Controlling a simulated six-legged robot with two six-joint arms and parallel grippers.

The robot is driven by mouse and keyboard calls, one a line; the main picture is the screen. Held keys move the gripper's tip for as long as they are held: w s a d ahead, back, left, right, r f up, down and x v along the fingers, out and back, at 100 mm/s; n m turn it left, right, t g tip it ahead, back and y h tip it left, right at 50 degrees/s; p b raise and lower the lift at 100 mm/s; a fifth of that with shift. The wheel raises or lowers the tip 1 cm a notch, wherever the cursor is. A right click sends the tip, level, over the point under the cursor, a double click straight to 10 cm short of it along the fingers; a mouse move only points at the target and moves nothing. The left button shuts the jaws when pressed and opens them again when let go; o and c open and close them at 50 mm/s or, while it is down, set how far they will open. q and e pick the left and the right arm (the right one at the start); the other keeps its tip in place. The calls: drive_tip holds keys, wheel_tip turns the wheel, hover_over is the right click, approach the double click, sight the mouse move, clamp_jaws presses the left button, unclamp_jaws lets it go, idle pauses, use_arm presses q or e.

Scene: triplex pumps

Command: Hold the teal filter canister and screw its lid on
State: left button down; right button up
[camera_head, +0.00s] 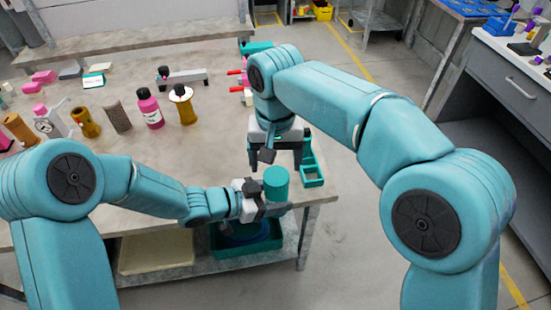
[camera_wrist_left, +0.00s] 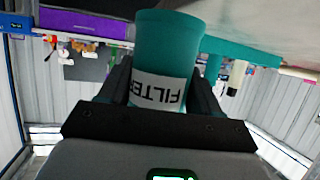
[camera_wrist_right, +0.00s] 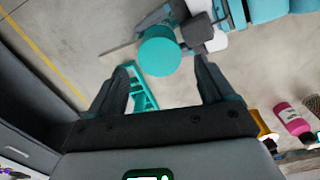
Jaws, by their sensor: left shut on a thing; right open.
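My right gripper (camera_head: 284,154) is open and empty, just above the canister. In the right wrist view the canister's flat round teal top (camera_wrist_right: 160,57) shows beyond the open fingers (camera_wrist_right: 165,82), apart from them. I cannot tell whether that top is a separate lid; no other lid is clearly visible.
A teal frame (camera_head: 313,178) sits at the table's right edge beside the canister. A magenta bottle (camera_head: 151,110), an amber spool (camera_head: 184,106) and a dark mesh cylinder (camera_head: 117,117) stand farther left. A teal bin (camera_head: 228,252) is on the shelf below. The table's middle is clear.

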drive_tip(key=n, duration=0.6)
drive_tip(key=shift+s+d, duration=0.1)
drive_tip(key=shift+d, duration=0.05)
drive_tip(key=n, duration=0.8)
drive_tip(key=shift+d+r, duration=0.1)
drive_tip(key=shift+r, duration=0.25)
drive_tip(key=n, duration=0.5)
drive_tip(key=shift+r, duration=0.25)
drive_tip(key=n, duration=0.4)
drive_tip(key=shift+r+n, duration=0.25)
drive_tip(key=shift+n, duration=0.15)
drive_tip(key=n, duration=0.4)
drive_tip(key=shift+r, duration=0.4)
drive_tip(key=shift+r+n, duration=0.2)
drive_tip(key=shift+n, duration=0.3)
drive_tip(key=shift+w+r, duration=0.15)
drive_tip(key=shift+w, duration=0.05)
drive_tip(key=shift+a, duration=0.2)
